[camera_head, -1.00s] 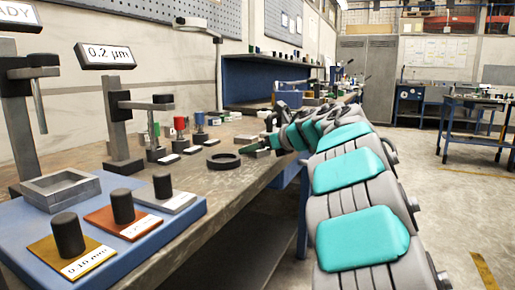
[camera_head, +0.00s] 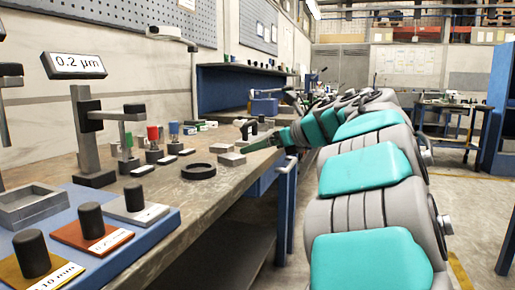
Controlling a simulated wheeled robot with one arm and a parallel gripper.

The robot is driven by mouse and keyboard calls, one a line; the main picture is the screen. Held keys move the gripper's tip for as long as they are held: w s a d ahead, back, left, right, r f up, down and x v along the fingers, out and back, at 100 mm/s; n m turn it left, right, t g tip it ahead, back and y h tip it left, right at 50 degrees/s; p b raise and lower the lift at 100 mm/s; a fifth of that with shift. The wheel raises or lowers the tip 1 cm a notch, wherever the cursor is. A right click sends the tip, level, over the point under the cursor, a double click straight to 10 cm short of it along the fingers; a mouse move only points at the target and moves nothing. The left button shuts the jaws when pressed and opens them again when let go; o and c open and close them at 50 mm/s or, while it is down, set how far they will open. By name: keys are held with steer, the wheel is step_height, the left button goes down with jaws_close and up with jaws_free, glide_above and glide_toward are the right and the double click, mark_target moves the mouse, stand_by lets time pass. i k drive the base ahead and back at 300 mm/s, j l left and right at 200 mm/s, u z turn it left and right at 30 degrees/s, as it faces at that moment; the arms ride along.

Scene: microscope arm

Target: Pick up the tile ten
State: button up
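A gold tile (camera_head: 16,274) with a black upright knob (camera_head: 32,253) and a label reading about "10 mm" sits at the front left of a blue tray (camera_head: 150,231). The picture's left edge cuts off part of it. An orange-red tile (camera_head: 69,239) and a grey tile (camera_head: 128,208), each with a black knob, sit beside it in a row. My gripper (camera_head: 258,143) is far off to the right, over the bench's front edge. It is small and partly hidden by my arm, so its opening is unclear.
An empty grey square frame (camera_head: 34,222) lies on the tray behind the tiles. A black ring (camera_head: 198,171) and a grey block (camera_head: 232,159) lie on the bench. A grey stand with a "0.2 µm" display (camera_head: 75,66) rises behind.

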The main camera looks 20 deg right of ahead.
mark_target(218, 147)
steer(key=i+l+z, duration=0.25)
steer(key=l, duration=0.3)
steer(key=i+l+z, duration=0.2)
steer(key=i+l, duration=0.2)
